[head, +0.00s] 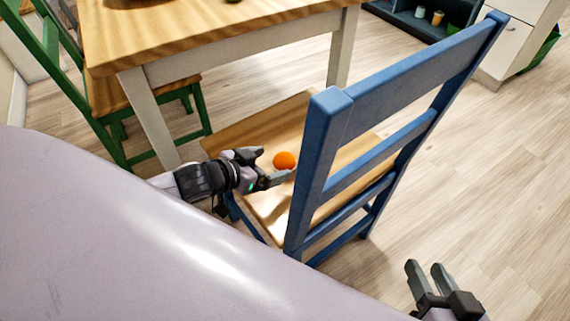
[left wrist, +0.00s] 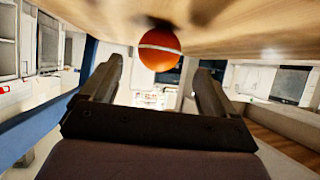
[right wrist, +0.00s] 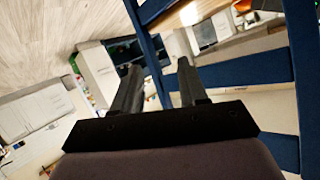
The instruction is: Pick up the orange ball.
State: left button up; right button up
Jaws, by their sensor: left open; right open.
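The orange ball (head: 284,160) rests on the wooden seat (head: 236,131) of a blue chair. My left gripper (head: 270,167) is open just to the left of the ball in the head view, low over the seat. In the left wrist view the ball (left wrist: 160,48), with a pale band around it, lies ahead of the spread, empty fingers (left wrist: 157,85). I cannot tell whether the ball is partly between the fingertips. My right gripper (head: 430,277) is open and empty at the lower right, away from the ball. Its spread fingers also show in the right wrist view (right wrist: 159,78).
The blue chair's backrest (head: 405,80) stands close to the right of the ball. A wooden table (head: 200,35) is above and behind the seat. A green chair (head: 60,70) is at the left. The floor (head: 480,150) at the right is clear.

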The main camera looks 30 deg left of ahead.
aim_at(278, 163)
pick_arm(q)
jog(key=shift+b+x, duration=0.75)
jog(key=shift+x, duration=1.1)
jog(key=shift+s+d+f, duration=0.1)
jog(key=c, duration=1.1)
